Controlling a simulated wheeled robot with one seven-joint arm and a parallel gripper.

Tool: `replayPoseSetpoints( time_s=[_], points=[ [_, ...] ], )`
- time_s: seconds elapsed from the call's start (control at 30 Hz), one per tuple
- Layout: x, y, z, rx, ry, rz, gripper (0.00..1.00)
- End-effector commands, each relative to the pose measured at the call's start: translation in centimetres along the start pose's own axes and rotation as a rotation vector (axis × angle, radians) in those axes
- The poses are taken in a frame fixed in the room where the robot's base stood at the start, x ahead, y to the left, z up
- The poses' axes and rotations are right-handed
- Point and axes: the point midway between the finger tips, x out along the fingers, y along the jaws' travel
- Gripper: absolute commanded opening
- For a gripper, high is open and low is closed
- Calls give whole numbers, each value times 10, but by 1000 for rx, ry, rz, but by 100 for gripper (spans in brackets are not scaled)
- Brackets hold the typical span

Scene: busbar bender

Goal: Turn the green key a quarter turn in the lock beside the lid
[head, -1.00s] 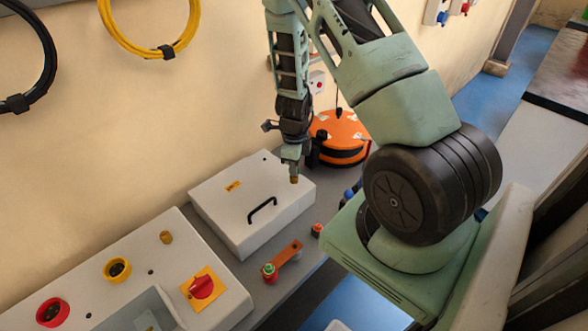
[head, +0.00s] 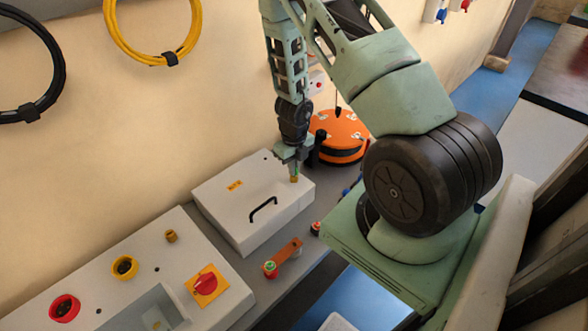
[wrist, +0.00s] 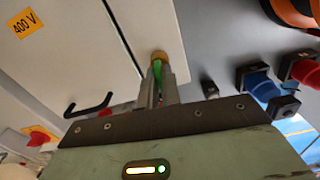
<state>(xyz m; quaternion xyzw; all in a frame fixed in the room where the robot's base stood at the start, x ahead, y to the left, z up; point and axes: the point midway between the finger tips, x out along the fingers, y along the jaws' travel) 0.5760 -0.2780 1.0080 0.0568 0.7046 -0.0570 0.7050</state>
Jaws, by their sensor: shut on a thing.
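The green key (wrist: 157,72) stands between the fingertips of my gripper (wrist: 160,88) in the wrist view. My gripper is shut on it. A brass round part, which looks like the lock (wrist: 159,56), shows just past the fingertips. In the head view, my gripper (head: 294,168) points down at the right part of the white lid (head: 228,208). The brass part (head: 294,178) is just under the fingertips there, and the key is mostly hidden. I cannot tell how deep the key sits. The lid is down, with its black handle (head: 263,208) on top.
An orange cable reel (head: 340,130) stands behind my gripper. A copper bar with red and green fittings (head: 285,256) lies in front of the lid. A panel with a red rotary switch (head: 206,284) is at lower left. Blue and red sockets (wrist: 258,84) are close right in the wrist view.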

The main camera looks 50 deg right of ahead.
Motion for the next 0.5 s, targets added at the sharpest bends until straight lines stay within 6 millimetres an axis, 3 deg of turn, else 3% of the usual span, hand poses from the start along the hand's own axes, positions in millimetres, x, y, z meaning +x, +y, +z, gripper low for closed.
replayPoseSetpoints(
  time_s=[0.03, 0.1, 0.5],
  points=[
    [-2, 1, 1, 27, 0, 3, 11],
    [0, 1, 1, 21, -1, 2, 31],
    [-8, 0, 1, 17, -2, -1, 31]
  ],
)
